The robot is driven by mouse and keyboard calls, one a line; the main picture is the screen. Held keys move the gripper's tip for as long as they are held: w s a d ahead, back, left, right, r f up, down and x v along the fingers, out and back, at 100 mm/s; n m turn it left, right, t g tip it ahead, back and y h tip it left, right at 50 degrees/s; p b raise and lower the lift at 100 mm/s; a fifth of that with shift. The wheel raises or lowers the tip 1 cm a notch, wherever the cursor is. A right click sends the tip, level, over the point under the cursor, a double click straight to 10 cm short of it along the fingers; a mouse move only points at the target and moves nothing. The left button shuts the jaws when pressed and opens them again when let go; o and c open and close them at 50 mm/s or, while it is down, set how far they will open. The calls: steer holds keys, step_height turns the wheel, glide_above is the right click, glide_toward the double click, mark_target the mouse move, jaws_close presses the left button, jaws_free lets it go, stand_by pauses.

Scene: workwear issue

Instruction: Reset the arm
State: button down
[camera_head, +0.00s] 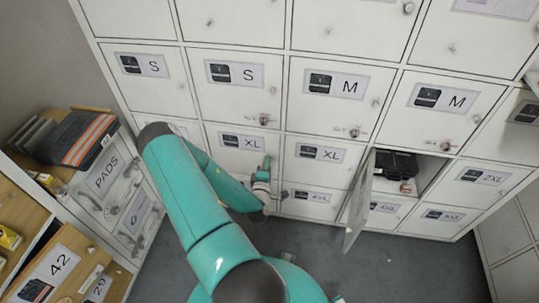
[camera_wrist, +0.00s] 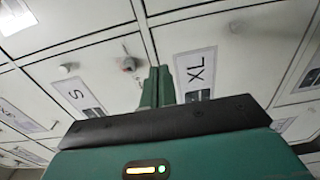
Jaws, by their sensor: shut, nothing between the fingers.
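My teal arm reaches down across the middle of the head view. My gripper (camera_head: 267,166) is close in front of the lockers near the XL doors, partly hidden by my own arm. In the wrist view the two green fingers of my gripper (camera_wrist: 158,88) are together and empty, pointing at the locker fronts. I cannot tell whether they touch a door. An XL label (camera_wrist: 197,75) is just right of the fingers and an S label (camera_wrist: 84,98) is to the left.
White lockers (camera_head: 235,75) fill the wall. One locker door (camera_head: 357,205) in the lower right stands open, with a dark folded item (camera_head: 396,163) inside. A wooden shelf unit (camera_head: 60,235) and a PADS drawer (camera_head: 104,177) are at left.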

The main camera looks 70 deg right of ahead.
steer(key=shift+s+a, duration=0.1)
steer(key=shift+a, duration=0.7)
steer(key=w+a+r+m+y, duration=0.1)
steer(key=w+r+m+y, duration=0.25)
steer(key=w, duration=0.85)
steer(key=w+a+r+m+t+y, duration=0.15)
steer(key=w+a+r+y, duration=0.25)
steer(key=w+a+r, duration=0.45)
steer(key=w+a+r+m+t+y, duration=0.1)
steer(key=w+a+r+t+y, duration=0.4)
steer(key=w+a, duration=0.55)
steer(key=s+a+r+n+g+y, duration=0.15)
steer(key=a+r+y, duration=0.25)
steer(key=a+r, duration=1.25)
steer(key=s+a+r+n, duration=0.1)
steer(key=s+a+r, duration=0.2)
steer(key=s+a, duration=0.3)
steer(key=s+a+r+n+g+y, duration=0.1)
steer(key=s+a+r+n, duration=0.1)
steer(key=s+a, duration=0.4)
steer(key=s+r, duration=0.1)
steer(key=s, duration=0.1)
steer(key=shift+s+a+r+g, duration=0.2)
steer(key=shift+s+r+g, duration=0.05)
steer(key=shift+s+g, duration=0.05)
